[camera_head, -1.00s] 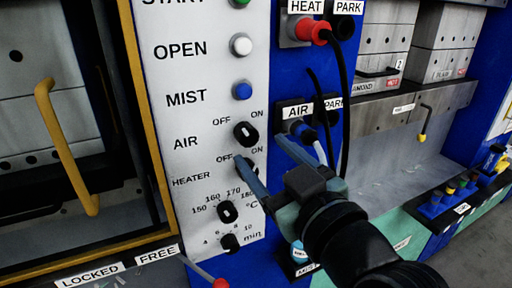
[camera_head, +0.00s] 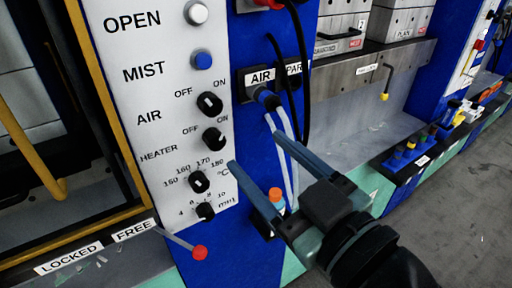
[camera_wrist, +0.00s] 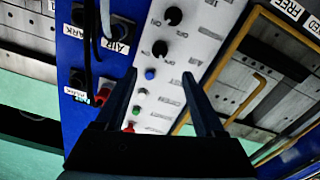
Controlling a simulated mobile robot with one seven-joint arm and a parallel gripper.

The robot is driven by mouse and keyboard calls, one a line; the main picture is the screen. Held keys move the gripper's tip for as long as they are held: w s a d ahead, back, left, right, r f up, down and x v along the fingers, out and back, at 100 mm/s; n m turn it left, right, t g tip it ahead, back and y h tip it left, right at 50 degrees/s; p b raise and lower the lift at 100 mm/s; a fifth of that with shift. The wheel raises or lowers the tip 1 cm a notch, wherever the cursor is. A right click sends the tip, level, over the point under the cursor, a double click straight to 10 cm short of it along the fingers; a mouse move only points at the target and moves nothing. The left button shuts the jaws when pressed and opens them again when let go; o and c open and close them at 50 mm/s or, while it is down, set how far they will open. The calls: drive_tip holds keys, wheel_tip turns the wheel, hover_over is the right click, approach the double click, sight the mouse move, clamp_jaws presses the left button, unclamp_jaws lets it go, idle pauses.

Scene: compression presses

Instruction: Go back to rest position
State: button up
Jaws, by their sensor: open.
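My gripper (camera_head: 254,150) is open and empty in front of the blue press column, to the right of the white control panel (camera_head: 160,90). Its two fingers point up and left toward the panel, apart from the knobs. The HEATER knob (camera_head: 212,138) and the AIR knob (camera_head: 209,104) stand clear of the fingers; both pointers lean toward ON as far as I can tell. In the wrist view the open fingers (camera_wrist: 162,102) frame the panel with its knobs and buttons, with nothing between them.
A red-tipped lever (camera_head: 199,252) sticks out below the panel near the FREE label. Hoses run from the AIR socket (camera_head: 262,92) close behind the fingers. A yellow-framed door is at left.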

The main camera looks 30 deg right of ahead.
drive_tip(key=w+a+r+m+t+p, duration=0.1)
drive_tip(key=w+a+r+t+p, duration=0.2)
drive_tip(key=r, duration=0.5)
drive_tip(key=w+a+r+m+t, duration=0.1)
drive_tip(key=w+a+r, duration=0.1)
drive_tip(key=a+r, duration=0.5)
drive_tip(key=s+a+r+t+p, duration=0.1)
drive_tip(key=s+a+r+t, duration=0.1)
drive_tip(key=r, duration=0.6)
drive_tip(key=s+a+r+m+t+p, duration=0.1)
drive_tip(key=s+a+r+t, duration=0.1)
drive_tip(key=a+r, duration=0.3)
wheel_tip(320, 180, up, 3)
drive_tip(key=shift+f+m+t+h, duration=0.1)
drive_tip(key=shift+m+t+h, duration=0.2)
drive_tip(key=shift+t, duration=0.4)
